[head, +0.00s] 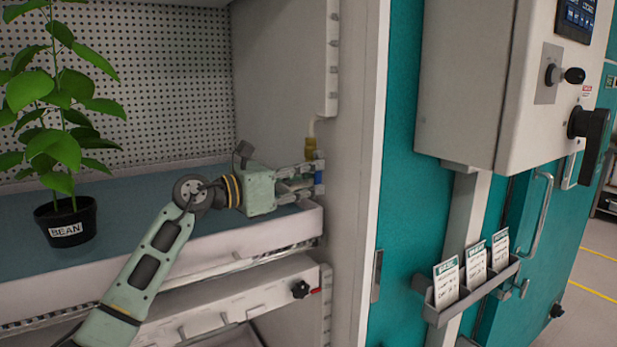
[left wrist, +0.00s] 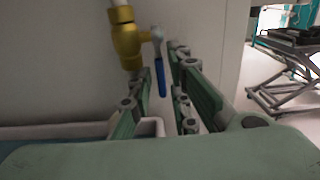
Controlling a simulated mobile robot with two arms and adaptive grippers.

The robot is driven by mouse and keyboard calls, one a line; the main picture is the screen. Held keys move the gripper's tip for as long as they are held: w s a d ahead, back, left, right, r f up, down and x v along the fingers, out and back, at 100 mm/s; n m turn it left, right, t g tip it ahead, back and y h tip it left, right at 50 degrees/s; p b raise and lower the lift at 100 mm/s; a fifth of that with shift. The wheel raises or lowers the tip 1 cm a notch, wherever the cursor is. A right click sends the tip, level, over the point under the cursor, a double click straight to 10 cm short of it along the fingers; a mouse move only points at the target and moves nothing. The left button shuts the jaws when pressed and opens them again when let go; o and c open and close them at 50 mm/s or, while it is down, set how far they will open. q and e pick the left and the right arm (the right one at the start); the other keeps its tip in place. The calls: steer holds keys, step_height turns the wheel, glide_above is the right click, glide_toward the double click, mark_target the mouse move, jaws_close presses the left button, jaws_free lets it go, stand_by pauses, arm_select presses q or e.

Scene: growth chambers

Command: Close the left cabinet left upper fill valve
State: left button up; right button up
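The fill valve has a yellow body (head: 311,149) on a pale vertical pipe at the chamber's right inner wall; it also shows in the left wrist view (left wrist: 126,40). Its blue lever (left wrist: 161,77) hangs down beside the body, roughly in line with the pipe. My left gripper (head: 308,180) is at the lever, just below the yellow body. Its fingers are apart, and in the left wrist view the lever appears between the fingertips. Whether a finger touches it I cannot tell. My right gripper is out of view.
A potted plant labelled BEAN (head: 66,224) stands on the blue-grey shelf tray (head: 150,205) at left. A black knob (head: 300,289) sits on the lower shelf front. The white door frame (head: 362,180) and a grey control box (head: 480,80) stand to the right.

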arm_select(q)
steer(key=shift+d, duration=0.1)
jaws_close()
steer(key=shift+s+a+r+g+y+p, duration=0.35)
steer(key=shift+g+y+p, duration=0.5)
steer(key=shift+p, duration=1.3)
steer(key=shift+s+a+r+g+y+p, duration=0.2)
steer(key=shift+r+g+y+p, duration=0.65)
steer(key=shift+p, duration=1.35)
steer(key=shift+s+a+r+g+y+p, duration=0.1)
steer(key=shift+a+g+y+p, duration=0.3)
steer(key=shift+y+p, duration=1.3)
arm_select(e)
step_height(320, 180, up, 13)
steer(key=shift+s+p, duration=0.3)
steer(key=shift+p, duration=0.15)
arm_select(q)
steer(key=shift+h, duration=0.5)
